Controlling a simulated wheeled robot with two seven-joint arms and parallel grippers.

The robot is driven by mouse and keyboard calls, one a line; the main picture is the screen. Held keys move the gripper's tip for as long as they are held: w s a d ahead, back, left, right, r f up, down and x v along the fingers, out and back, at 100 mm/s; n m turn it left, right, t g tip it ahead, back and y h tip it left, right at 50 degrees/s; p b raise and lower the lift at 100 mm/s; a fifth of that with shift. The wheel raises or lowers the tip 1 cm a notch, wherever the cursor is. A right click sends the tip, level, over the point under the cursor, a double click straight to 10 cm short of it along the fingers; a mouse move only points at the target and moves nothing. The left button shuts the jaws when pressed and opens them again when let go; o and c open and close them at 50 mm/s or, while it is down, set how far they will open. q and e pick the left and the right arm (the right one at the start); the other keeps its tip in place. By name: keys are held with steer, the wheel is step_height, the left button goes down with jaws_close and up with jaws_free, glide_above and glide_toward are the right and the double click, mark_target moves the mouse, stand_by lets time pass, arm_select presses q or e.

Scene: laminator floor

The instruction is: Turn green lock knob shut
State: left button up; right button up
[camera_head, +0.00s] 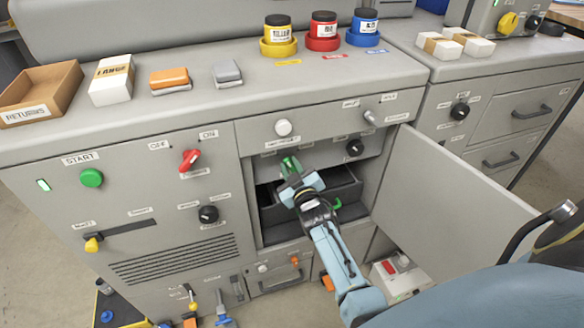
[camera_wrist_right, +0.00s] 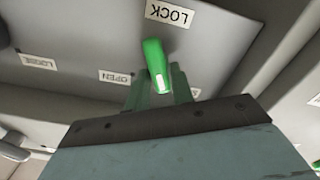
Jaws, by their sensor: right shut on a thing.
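The green lock knob (camera_head: 288,163) is on the panel above the open compartment in the head view. In the right wrist view the green knob (camera_wrist_right: 156,66) stands below a LOCK label (camera_wrist_right: 170,14), with an OPEN label (camera_wrist_right: 115,77) to its left. A white mark shows on the knob's near end. My right gripper (camera_head: 293,172) reaches up to the knob and is shut on it. Its green fingers (camera_wrist_right: 160,88) lie on both sides of the knob in the wrist view. The exact finger contact is partly hidden. My left gripper does not show.
The open cabinet door (camera_head: 450,195) stands to the right of my right arm. A dark tray (camera_head: 340,188) sits in the compartment behind the arm. A black knob (camera_head: 355,147) is right of the green knob, and a white knob (camera_head: 283,127) is above it.

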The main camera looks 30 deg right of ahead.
steer(key=shift+a+f+n, duration=0.1)
steer(key=shift+f+n, duration=0.05)
steer(key=shift+n, duration=0.95)
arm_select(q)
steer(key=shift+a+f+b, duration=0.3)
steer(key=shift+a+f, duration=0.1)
arm_select(e)
steer(key=shift+n, duration=0.7)
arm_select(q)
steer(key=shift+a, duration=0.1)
arm_select(e)
steer(key=o, duration=1)
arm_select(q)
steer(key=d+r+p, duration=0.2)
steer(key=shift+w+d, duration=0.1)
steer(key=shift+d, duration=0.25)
arm_select(e)
steer(key=v, duration=1.3)
steer(key=shift+s+a, duration=0.15)
